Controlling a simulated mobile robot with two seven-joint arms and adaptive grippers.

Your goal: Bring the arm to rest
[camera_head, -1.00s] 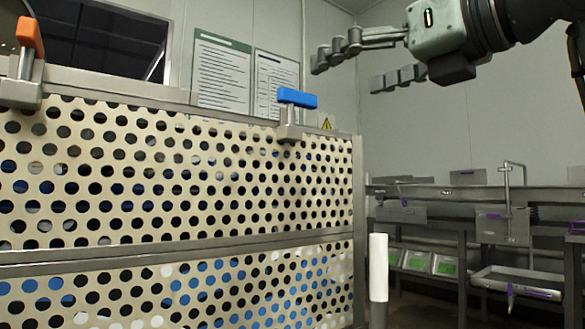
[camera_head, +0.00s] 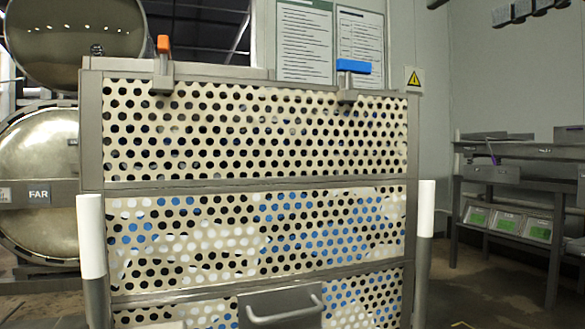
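My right gripper (camera_head: 465,10) shows only in part at the top right edge of the head view. Two fingertips show apart with a gap between them and nothing in it. Its body and arm are cut off by the top of the picture. My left gripper and arm are not in view. A large cream perforated crate (camera_head: 255,135) in a grey frame stands in front of me, well below and left of the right gripper. An orange-handled clamp (camera_head: 163,62) and a blue-handled clamp (camera_head: 353,75) sit on its top rim.
White-topped posts stand at the crate's left (camera_head: 91,240) and right (camera_head: 426,210). Round metal autoclave vessels (camera_head: 40,180) are at the left. A grey metal bench (camera_head: 510,150) with green-marked trays stands at the right. Open floor (camera_head: 490,290) lies between crate and bench.

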